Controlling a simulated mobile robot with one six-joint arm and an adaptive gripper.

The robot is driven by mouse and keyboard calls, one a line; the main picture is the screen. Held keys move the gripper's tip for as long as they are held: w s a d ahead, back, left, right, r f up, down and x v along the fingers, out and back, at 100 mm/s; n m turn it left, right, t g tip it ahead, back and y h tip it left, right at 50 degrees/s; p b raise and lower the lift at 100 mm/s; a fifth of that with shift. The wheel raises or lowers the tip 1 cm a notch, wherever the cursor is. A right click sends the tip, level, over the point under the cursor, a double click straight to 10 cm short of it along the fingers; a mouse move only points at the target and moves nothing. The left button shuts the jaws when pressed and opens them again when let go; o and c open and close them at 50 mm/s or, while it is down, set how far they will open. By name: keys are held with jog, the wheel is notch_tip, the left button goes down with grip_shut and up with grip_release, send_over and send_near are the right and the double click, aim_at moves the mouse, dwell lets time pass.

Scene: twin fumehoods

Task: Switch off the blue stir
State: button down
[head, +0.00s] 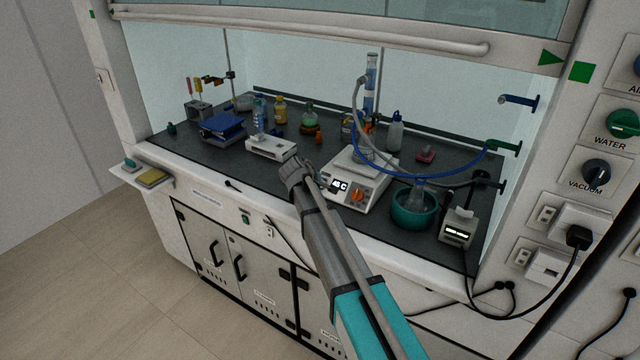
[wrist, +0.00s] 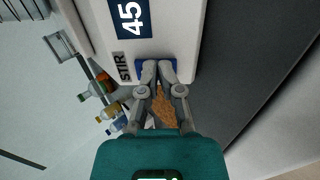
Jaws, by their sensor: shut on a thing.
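The white hotplate stirrer (head: 345,187) stands near the front edge of the fumehood bench. Its display (head: 341,186) reads 45 C in the head view, and 45 shows on the display (wrist: 131,17) in the wrist view. An orange knob (head: 358,195) is right of the display. In the wrist view the blue stir knob (wrist: 141,71) sits beside the STIR label. My gripper (wrist: 157,70) is shut on this knob, with its fingertips covering most of it. In the head view my gripper (head: 296,174) is at the stirrer's left front, and the blue knob is hidden.
A white device (head: 272,148) stands left of the stirrer, with a blue apparatus (head: 223,127) farther left. A teal bowl (head: 414,212) and a small grey device (head: 458,227) stand to the right. Glassware and a blue hose rise behind the stirrer.

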jog(key=shift+a, duration=0.15)
jog(key=shift+r, duration=0.1)
jog(key=shift+s+a+r+p, duration=0.15)
jog(key=shift+s+r+p, duration=0.15)
jog(key=shift+p, duration=0.15)
jog(key=f+p+v, duration=0.1)
jog(key=p+v, duration=0.7)
jog(key=v, duration=0.5)
jog(key=shift+s+a, duration=0.2)
jog(key=shift+s, duration=0.1)
jog(key=shift+w+r, duration=0.15)
jog(key=shift+w+r+t+h, duration=0.25)
jog(key=shift+r+t+h, duration=0.05)
jog(key=shift+r+t, duration=0.15)
jog(key=shift+f, duration=0.1)
dwell(0.3)
